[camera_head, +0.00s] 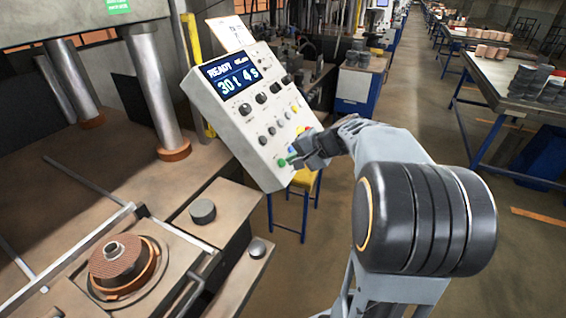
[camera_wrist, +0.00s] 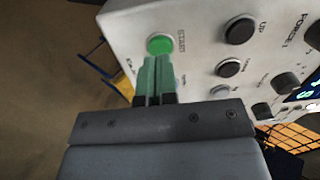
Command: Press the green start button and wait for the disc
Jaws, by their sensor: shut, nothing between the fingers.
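The green start button (camera_wrist: 160,44) is on the white control panel (camera_wrist: 195,15), beside the printed word START. In the head view the green button (camera_head: 282,163) is at the panel's lower left, near my fingertips. My gripper (camera_wrist: 157,62) is shut and empty, with its two green-tinted fingers side by side and their tips just below the button in the wrist view. I cannot tell whether they touch it. In the head view my gripper (camera_head: 291,160) reaches the panel from the right. The panel's display (camera_head: 232,78) reads READY. A brown disc (camera_head: 122,262) sits on the press fixture at lower left.
Black knobs and several other buttons crowd the panel close to the green one. The press with its metal columns (camera_head: 152,85) stands at the left. A yellow-topped stool (camera_head: 304,181) is behind the panel. Tables with stacked discs (camera_head: 537,84) stand at the right.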

